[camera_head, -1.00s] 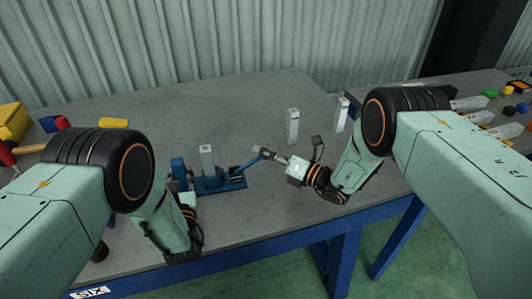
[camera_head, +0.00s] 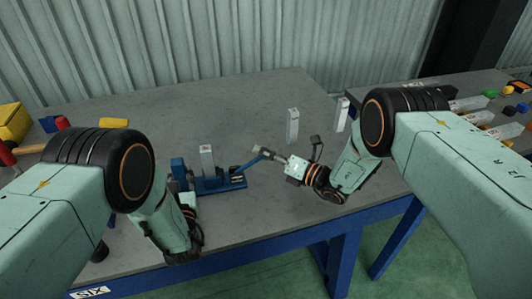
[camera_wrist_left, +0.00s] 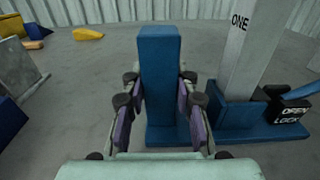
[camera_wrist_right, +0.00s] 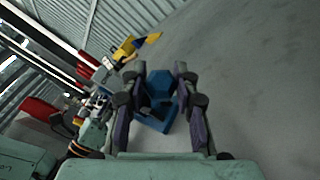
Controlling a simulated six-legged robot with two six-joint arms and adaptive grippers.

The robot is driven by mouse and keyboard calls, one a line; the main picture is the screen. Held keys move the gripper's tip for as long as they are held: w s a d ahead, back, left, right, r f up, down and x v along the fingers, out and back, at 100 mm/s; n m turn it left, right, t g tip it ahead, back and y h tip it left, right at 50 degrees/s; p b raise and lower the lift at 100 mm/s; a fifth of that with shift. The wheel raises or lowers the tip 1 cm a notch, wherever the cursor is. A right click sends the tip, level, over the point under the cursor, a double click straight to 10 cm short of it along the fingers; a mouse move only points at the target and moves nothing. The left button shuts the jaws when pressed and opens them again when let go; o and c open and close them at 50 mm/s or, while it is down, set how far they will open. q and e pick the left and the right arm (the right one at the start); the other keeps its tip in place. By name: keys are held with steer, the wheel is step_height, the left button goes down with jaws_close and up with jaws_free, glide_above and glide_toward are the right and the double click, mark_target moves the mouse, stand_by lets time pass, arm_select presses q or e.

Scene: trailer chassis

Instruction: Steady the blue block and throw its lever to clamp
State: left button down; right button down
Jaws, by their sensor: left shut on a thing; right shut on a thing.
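The blue block (camera_head: 179,172) stands upright at the left end of a blue clamp base (camera_head: 222,184). In the left wrist view the block (camera_wrist_left: 158,75) is between the fingers of my left gripper (camera_wrist_left: 163,105), which is shut on it. In the head view my left arm hides most of that gripper. A blue lever (camera_head: 249,164) rises to the right from the base. My right gripper (camera_head: 263,151) is shut on the lever's upper end. In the right wrist view blue parts (camera_wrist_right: 157,100) show between the right gripper's fingers (camera_wrist_right: 158,85).
A grey post (camera_head: 207,160) marked ONE (camera_wrist_left: 246,50) stands upright in the clamp. A black OPEN/LOCK label (camera_wrist_left: 291,117) is beside it. Two more grey posts (camera_head: 293,126) (camera_head: 342,115) stand at the back right. A yellow piece (camera_head: 114,122) lies at the back left.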

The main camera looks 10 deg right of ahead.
stand_by(0.3)
steer(key=shift+d+f, duration=0.3)
steer(key=shift+f, duration=0.3)
steer(key=shift+d+f, duration=0.25)
steer(key=shift+f, duration=0.3)
arm_select(q)
steer(key=shift+a+r, duration=0.1)
arm_select(e)
steer(key=c, duration=1.3)
jaws_free()
steer(key=shift+s, duration=0.1)
steer(key=o, duration=0.3)
steer(key=shift+r, duration=0.1)
steer(key=v, duration=1.1)
steer(key=shift+s+d, duration=0.25)
steer(key=shift+d, duration=0.05)
arm_select(q)
steer(key=c, duration=0.7)
jaws_free()
